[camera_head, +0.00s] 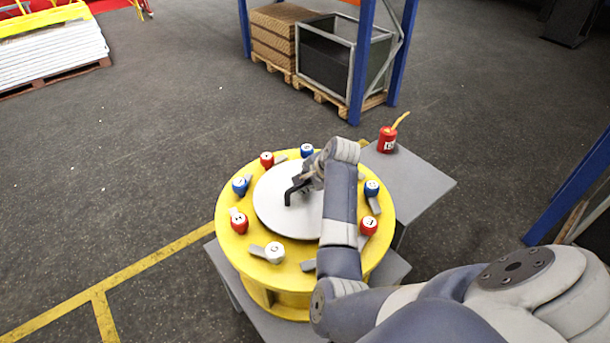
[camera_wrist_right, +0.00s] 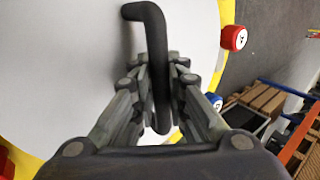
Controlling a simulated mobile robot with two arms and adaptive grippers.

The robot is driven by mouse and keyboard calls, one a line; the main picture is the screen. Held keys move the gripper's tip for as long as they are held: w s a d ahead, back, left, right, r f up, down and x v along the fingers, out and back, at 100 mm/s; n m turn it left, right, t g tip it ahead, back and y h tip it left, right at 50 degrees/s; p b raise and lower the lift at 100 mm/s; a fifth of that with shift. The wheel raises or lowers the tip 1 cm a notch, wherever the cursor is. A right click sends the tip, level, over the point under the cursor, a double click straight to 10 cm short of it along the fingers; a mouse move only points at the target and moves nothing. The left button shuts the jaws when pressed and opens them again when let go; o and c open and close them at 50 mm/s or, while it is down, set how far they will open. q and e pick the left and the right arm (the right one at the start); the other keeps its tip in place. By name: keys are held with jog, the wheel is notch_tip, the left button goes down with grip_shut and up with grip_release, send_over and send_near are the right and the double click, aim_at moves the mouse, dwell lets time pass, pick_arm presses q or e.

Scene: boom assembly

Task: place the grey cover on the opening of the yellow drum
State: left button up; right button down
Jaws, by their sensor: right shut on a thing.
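The grey cover (camera_head: 274,205) is a round disc over the middle of the yellow drum's top, and it also fills much of the right wrist view (camera_wrist_right: 60,70). Its black handle (camera_wrist_right: 150,18) stands between my right gripper's fingers. My right gripper (camera_head: 305,182) is shut on this handle; the fingers show in the right wrist view (camera_wrist_right: 160,85). The yellow drum (camera_head: 233,250) stands on a grey base. The drum's opening is hidden under the cover, and I cannot tell whether the cover rests flush. My left gripper is out of view.
Red, blue and white knobs with grey tabs ring the drum top, including a white one (camera_head: 274,252) and a red one (camera_head: 239,222). A red canister (camera_head: 387,139) stands on a grey table (camera_head: 420,183) behind right. A blue rack (camera_head: 362,60) with pallets is at the back.

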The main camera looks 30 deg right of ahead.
aim_at(306, 196)
jog(key=shift+w+f+p, duration=0.15)
jog(key=shift+f+p, duration=0.3)
jog(key=shift+f, duration=0.45)
jog(key=shift+d+f, duration=0.1)
jog(key=shift+f, duration=0.45)
jog(key=c, duration=1.8)
grip_release()
jog(key=shift+s+f, duration=0.2)
jog(key=shift+f, duration=0.2)
jog(key=shift+c, duration=0.2)
jog(key=shift+o, duration=1.3)
jog(key=shift+r, duration=0.1)
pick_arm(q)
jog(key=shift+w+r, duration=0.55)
pick_arm(e)
jog(key=shift+s+a+r, duration=0.1)
jog(key=shift+s+a, duration=0.05)
jog(key=shift+a, duration=0.05)
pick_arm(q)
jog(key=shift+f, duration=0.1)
pick_arm(e)
jog(key=shift+d, duration=0.1)
